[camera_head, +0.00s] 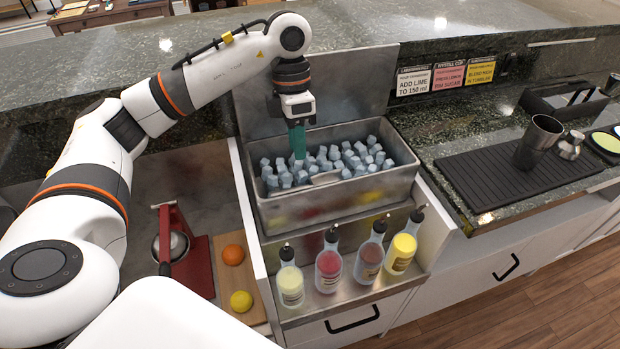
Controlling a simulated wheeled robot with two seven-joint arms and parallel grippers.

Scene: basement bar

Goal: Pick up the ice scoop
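A metal bin (403,180) full of pale blue ice cubes stands in the middle of the counter. A grey metal piece (326,178) lies among the cubes near the bin's front wall; it looks like the ice scoop, partly sunk in the ice. My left gripper (298,157) points down over the left part of the bin. Its teal fingers reach close to the cubes, to the left of and behind the grey piece. The fingers overlap in this view, so their opening is hidden, and I see nothing held. My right gripper is out of view.
Several pour bottles (328,270) stand on a ledge before the bin. A red press (185,255), an orange (233,254) and a lemon (241,301) are at left. A shaker cup (538,142) and jigger (570,147) stand on a black mat (480,180) at right.

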